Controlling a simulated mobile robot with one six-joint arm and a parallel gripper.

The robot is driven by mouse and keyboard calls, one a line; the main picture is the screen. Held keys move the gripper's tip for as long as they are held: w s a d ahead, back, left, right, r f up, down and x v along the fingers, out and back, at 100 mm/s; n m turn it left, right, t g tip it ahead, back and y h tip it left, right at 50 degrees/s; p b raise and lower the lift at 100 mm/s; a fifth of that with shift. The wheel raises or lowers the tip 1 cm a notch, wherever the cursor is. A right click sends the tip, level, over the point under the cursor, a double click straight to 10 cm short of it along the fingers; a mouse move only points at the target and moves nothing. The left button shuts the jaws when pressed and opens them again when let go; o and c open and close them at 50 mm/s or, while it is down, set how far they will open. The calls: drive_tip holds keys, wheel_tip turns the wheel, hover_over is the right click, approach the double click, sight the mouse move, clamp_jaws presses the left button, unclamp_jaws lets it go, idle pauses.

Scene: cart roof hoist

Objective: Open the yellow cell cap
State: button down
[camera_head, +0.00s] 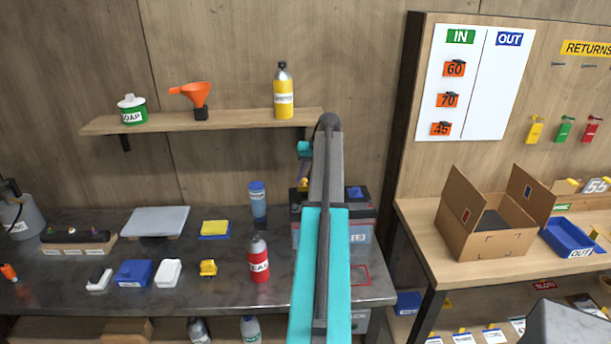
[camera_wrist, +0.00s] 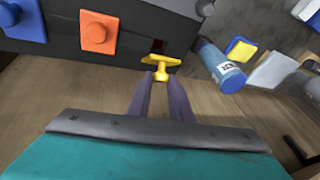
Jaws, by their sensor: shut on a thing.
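The battery (camera_head: 362,235) is a dark box with a grey label, standing on the bench behind my arm. Its top shows in the wrist view (camera_wrist: 130,20) with a blue cap (camera_wrist: 22,22) and an orange cap (camera_wrist: 98,33). The yellow cap (camera_wrist: 161,65) is between my gripper's fingertips (camera_wrist: 161,76), at the battery's edge beside a small dark reddish opening (camera_wrist: 157,45). My gripper is shut on its narrow stem. I cannot tell whether the cap still touches the battery. In the head view my arm hides much of the battery.
A blue bottle (camera_head: 258,202) and a red bottle (camera_head: 259,260) stand left of the battery. A shelf (camera_head: 245,115) holds a yellow bottle (camera_head: 283,92) above. A cardboard box (camera_head: 485,235) stands on the right bench. The bench's front left holds several small items.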

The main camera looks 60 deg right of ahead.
drive_tip(key=shift+w+d+g+y+p, duration=0.55)
drive_tip(key=shift+g+y+p, duration=0.15)
drive_tip(key=shift+y+p, duration=0.2)
drive_tip(key=c, duration=1.6)
unclamp_jaws()
drive_tip(key=shift+s+r, duration=0.15)
drive_tip(key=b+v, duration=0.3)
drive_tip(key=v, duration=1)
drive_tip(key=shift+d+r+b, duration=0.15)
drive_tip(key=shift+r+b, duration=0.1)
drive_tip(key=shift+b, duration=0.15)
